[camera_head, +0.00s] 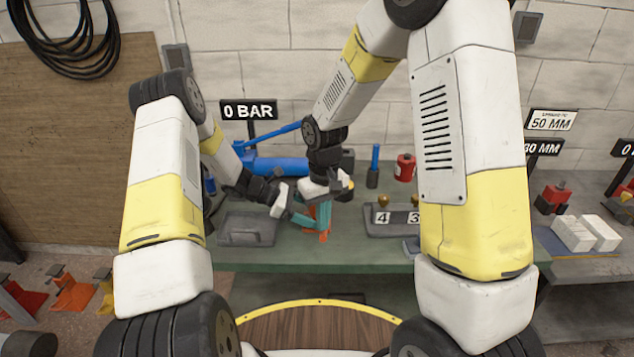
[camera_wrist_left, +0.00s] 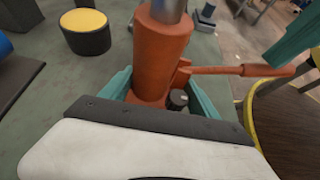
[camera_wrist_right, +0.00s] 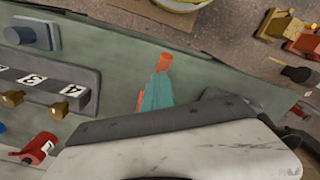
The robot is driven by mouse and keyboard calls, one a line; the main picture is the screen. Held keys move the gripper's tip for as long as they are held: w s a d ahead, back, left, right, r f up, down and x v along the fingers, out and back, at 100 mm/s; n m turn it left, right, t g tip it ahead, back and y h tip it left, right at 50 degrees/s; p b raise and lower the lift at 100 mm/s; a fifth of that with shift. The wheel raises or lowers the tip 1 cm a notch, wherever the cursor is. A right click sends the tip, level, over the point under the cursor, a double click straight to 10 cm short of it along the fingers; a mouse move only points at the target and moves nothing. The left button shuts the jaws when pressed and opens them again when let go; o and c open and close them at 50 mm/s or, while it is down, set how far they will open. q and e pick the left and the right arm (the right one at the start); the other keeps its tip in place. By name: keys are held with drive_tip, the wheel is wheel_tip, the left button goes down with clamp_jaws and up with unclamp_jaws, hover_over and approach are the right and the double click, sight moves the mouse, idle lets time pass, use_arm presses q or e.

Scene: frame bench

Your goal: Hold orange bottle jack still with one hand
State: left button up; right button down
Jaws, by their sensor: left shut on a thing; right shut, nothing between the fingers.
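The orange bottle jack (camera_wrist_left: 162,50) stands upright on the green bench, with a bare metal ram at its top and an orange lever out to the right. In the head view only small orange parts (camera_head: 322,237) show behind the grippers. My left gripper (camera_head: 301,219) is shut on the jack's lower body, one teal finger on each side in the left wrist view. My right gripper (camera_head: 325,216) is shut and empty beside the jack. In the right wrist view its teal fingers (camera_wrist_right: 156,93) are together, with an orange part just beyond their tips; contact is unclear.
A grey block with number tags (camera_head: 383,231) and a red cylinder (camera_head: 404,168) stand to the right. A blue pump (camera_head: 280,167) lies behind, by the 0 BAR sign (camera_head: 249,110). A yellow-topped black puck (camera_wrist_left: 86,32) is near the jack. A grey tray (camera_head: 243,231) sits left.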

drive_tip(key=shift+f, duration=2.1)
drive_tip(key=shift+r, duration=2.05)
drive_tip(key=shift+f, duration=2)
drive_tip(key=shift+r, duration=2)
drive_tip(key=shift+s, duration=0.1)
